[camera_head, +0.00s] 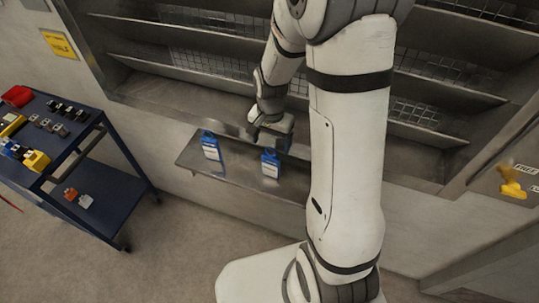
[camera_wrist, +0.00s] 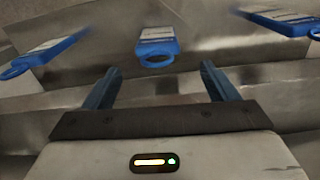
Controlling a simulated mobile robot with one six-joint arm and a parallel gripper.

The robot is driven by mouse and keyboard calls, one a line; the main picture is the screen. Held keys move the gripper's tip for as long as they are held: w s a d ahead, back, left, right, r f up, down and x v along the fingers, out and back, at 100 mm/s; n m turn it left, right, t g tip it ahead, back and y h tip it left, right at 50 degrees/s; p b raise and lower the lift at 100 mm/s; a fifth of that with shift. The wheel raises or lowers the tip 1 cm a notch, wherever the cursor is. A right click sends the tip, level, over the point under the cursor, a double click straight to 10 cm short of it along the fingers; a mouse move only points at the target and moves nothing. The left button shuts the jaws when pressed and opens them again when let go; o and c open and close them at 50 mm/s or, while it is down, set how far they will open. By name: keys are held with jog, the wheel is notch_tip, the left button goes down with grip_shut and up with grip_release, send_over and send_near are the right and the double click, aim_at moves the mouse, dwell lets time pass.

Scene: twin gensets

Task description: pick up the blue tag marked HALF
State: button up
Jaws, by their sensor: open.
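Three blue tags with white labels and ring ends show in the wrist view: one at the left (camera_wrist: 48,50), one in the middle (camera_wrist: 157,42), one at the right (camera_wrist: 285,22). The label text is too small and blurred to read, so I cannot tell which is marked HALF. In the head view two blue tags stand on a metal shelf, a left one (camera_head: 211,148) and a right one (camera_head: 270,165); a third is not visible there. My gripper (camera_wrist: 160,72) is open and empty, its fingers on either side of the middle tag's line and apart from it.
The metal shelf (camera_head: 240,182) juts from the wall below louvred panels. A blue cart (camera_head: 95,140) with several small parts stands at the left. A yellow lever (camera_head: 512,188) is on the right wall. Floor between cart and shelf is clear.

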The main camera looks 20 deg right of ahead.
aim_at(272, 157)
jog(key=shift+s+d+f+p, duration=0.1)
jog(key=shift+f+p, duration=0.7)
jog(key=shift+f, duration=3.05)
jog(key=c, duration=1.1)
